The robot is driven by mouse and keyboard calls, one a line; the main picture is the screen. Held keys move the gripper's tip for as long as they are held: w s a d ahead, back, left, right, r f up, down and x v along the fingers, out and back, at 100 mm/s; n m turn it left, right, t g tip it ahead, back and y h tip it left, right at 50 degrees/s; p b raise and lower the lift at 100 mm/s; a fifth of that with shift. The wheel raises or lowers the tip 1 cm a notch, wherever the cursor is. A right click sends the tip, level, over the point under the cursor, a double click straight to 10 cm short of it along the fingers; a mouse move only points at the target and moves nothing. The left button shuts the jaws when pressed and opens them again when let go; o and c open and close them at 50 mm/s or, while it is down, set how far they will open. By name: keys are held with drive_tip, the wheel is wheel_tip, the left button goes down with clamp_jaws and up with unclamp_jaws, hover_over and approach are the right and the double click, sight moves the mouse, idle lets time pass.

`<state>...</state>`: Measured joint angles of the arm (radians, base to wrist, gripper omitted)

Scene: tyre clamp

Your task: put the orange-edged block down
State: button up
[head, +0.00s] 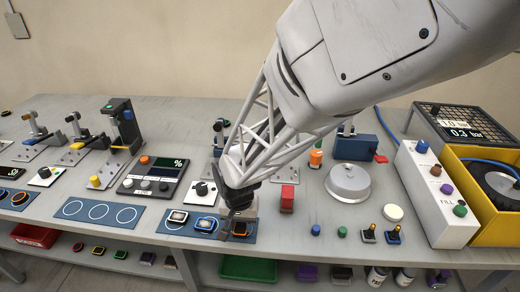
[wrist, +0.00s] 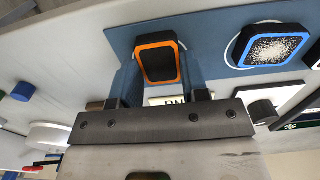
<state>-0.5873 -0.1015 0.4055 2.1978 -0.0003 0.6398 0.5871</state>
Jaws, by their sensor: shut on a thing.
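The orange-edged block (wrist: 158,61), dark-faced with an orange rim, sits between the two fingers of my gripper (wrist: 159,75) in the wrist view. My gripper (head: 238,222) is shut on it, low over the right end of a blue mat (head: 171,231) in the head view. The block (head: 240,230) is partly covered by my gripper there. I cannot tell whether it touches the mat. A blue-edged block (head: 206,224) lies on the mat just left of it; it also shows in the wrist view (wrist: 271,48), within a white ring. A white-edged block (head: 178,217) lies further left.
Another blue mat with white rings (head: 98,212) lies to the left. A panel with a % display (head: 155,178) and a black knob (head: 203,191) stand behind. A red block (head: 288,195) and a silver dome (head: 349,181) are to the right. The bench's front edge is close.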

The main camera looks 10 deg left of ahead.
sight(244, 228)
drive_tip(key=o, duration=0.9)
wheel_tip(244, 228, up, 12)
drive_tip(key=shift+r, duration=0.15)
idle(0.8)
drive_tip(key=s+d+r+t, duration=0.1)
drive_tip(key=s+d+r, duration=0.15)
drive_tip(key=d, duration=0.55)
drive_tip(key=s+d+r, duration=0.1)
drive_tip(key=d+r, duration=0.3)
drive_tip(key=d, duration=0.4)
drive_tip(key=shift+t, duration=0.8)
drive_tip(key=shift+s+d+r, duration=0.55)
drive_tip(key=shift+s+d, duration=1.25)
drive_tip(key=shift+d, duration=0.45)
drive_tip(key=shift+s+d+r, duration=0.5)
drive_tip(key=shift+s+d, duration=1.25)
drive_tip(key=shift+d, duration=0.5)
drive_tip(key=shift+s+d+r, duration=0.55)
drive_tip(key=shift+s+d, duration=1.25)
drive_tip(key=shift+d, duration=0.45)
